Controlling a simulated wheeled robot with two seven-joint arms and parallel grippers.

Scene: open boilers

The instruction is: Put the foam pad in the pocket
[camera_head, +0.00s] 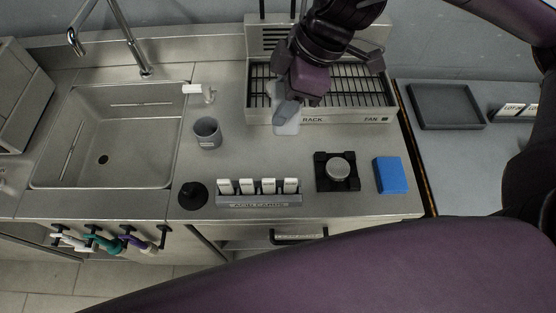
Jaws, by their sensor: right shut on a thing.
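My right gripper (290,106) reaches down from the top, at the front edge of the rack. It is shut on a pale grey flat piece (287,128), which hangs in front of the rack's front panel. The gripper hides part of this piece, and I cannot tell whether it is the foam pad. A blue block (391,175) lies flat on the counter at the right, apart from the gripper. No pocket is clearly recognisable. My left gripper does not show.
The wire rack (349,91) stands at the back. A grey cup (207,133), a black round piece (193,195), a holder of white-topped items (259,201) and a black stand with a metal disc (337,171) occupy the counter. The sink (104,158) is left; a dark tray (446,106) right.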

